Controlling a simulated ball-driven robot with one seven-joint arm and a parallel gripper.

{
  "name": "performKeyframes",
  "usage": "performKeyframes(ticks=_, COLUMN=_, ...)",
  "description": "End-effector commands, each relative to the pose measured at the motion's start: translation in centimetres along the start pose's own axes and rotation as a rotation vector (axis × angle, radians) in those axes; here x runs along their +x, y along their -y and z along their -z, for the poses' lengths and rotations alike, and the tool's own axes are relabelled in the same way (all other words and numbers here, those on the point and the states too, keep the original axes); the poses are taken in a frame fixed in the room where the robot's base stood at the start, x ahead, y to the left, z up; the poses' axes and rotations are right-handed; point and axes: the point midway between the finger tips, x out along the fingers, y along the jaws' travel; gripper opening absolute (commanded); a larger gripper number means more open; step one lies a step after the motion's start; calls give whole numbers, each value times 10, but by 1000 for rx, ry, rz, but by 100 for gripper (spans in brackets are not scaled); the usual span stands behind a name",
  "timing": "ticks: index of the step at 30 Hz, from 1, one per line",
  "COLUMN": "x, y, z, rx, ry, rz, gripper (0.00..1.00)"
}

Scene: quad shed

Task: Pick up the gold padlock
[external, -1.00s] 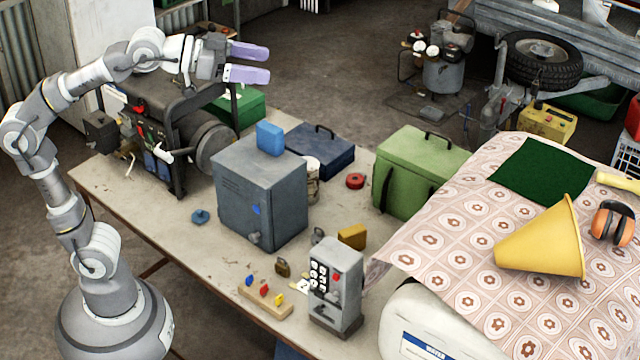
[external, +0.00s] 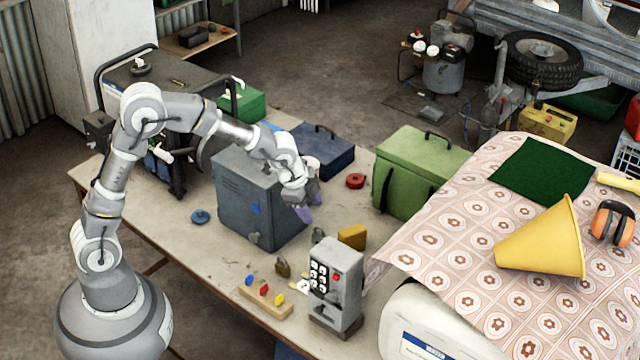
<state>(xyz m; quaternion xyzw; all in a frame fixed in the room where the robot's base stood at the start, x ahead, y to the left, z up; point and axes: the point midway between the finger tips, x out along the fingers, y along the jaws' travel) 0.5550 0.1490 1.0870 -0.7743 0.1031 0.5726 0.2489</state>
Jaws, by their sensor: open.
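The gold padlock (external: 283,267) is a small dark-gold lock on the workbench, between the wooden strip with coloured pegs and the grey cabinet. My gripper (external: 309,204) points downward with its purple fingers at the right side of the grey cabinet, above and beyond the gold padlock in the picture. It is open, apart from the padlock, with nothing seen between its fingers. A grey padlock (external: 318,236) lies below the fingers in the picture.
The grey cabinet (external: 243,205) stands left of my gripper. A grey control box (external: 335,285) stands right of the gold padlock, with a yellow block (external: 352,237) behind it. The peg strip (external: 265,299) lies in front. A green case (external: 415,170) stands farther back.

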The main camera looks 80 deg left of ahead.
Motion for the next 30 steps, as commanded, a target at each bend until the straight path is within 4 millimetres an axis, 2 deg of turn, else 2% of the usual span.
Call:
performKeyframes(ticks=1, x=42, y=-13, z=-33, rx=46, ry=75, rz=-81, gripper=51)
performKeyframes(ticks=3, x=84, y=-33, z=-69, rx=115, ry=141, rz=-176, gripper=51)
performKeyframes(ticks=6, x=112, y=-52, z=-96, rx=174, ry=182, rz=-259, gripper=51)
performKeyframes(ticks=12, x=135, y=-64, z=-107, rx=205, ry=200, rz=-301, gripper=51)
performKeyframes(ticks=20, x=164, y=-69, z=-116, rx=202, ry=198, rz=-299, gripper=51)
performKeyframes(ticks=25, x=191, y=-74, z=-127, rx=203, ry=199, rz=-300, gripper=51)
performKeyframes(ticks=30, x=199, y=-75, z=-128, rx=202, ry=198, rz=-297, gripper=51)
